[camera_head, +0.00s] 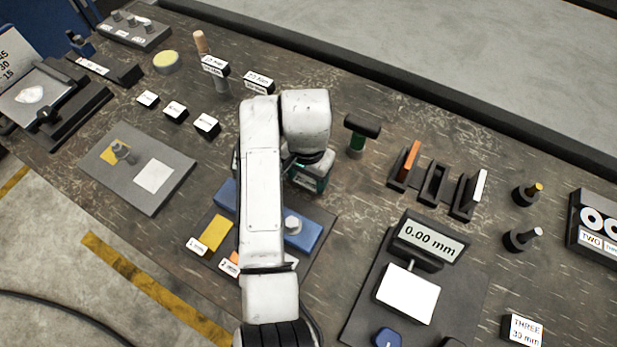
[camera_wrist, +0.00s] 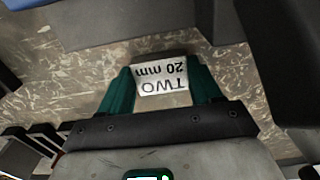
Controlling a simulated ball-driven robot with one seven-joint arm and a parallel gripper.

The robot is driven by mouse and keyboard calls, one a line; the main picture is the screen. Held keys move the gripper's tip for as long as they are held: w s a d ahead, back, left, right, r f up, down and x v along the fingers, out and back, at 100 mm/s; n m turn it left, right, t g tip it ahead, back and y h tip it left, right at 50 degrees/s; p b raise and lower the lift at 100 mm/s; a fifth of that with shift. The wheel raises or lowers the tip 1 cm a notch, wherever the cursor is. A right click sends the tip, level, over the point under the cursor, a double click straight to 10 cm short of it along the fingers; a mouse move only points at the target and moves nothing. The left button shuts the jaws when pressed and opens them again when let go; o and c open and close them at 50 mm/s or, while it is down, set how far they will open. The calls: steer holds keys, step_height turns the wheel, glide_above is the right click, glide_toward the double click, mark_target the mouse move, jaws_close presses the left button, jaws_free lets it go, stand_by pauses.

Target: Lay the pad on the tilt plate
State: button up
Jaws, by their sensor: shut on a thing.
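The tilt plate (camera_head: 16,113) is at the far left in the head view, beside a board marked 45, 30 and 15. A pale, irregular patch lies on it. My gripper (camera_head: 310,178) is over the middle of the bench, well right of the tilt plate and partly hidden by my own arm. In the wrist view my gripper (camera_wrist: 161,88) has its green fingers on either side of a white-faced piece (camera_wrist: 161,75) reading TWO, 20 mm, upside down. The fingers are shut on this piece. I cannot tell whether it is the pad.
A blue block (camera_head: 305,236) lies under my arm. A gauge (camera_head: 430,238) reading 0.00 mm stands to the right, near black slotted holders (camera_head: 435,185). A grey board (camera_head: 118,172) with yellow and white squares lies left. Small labelled blocks (camera_head: 176,110) stand beyond it.

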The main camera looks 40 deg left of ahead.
steer(key=c, duration=0.5)
steer(key=shift+r, duration=0.1)
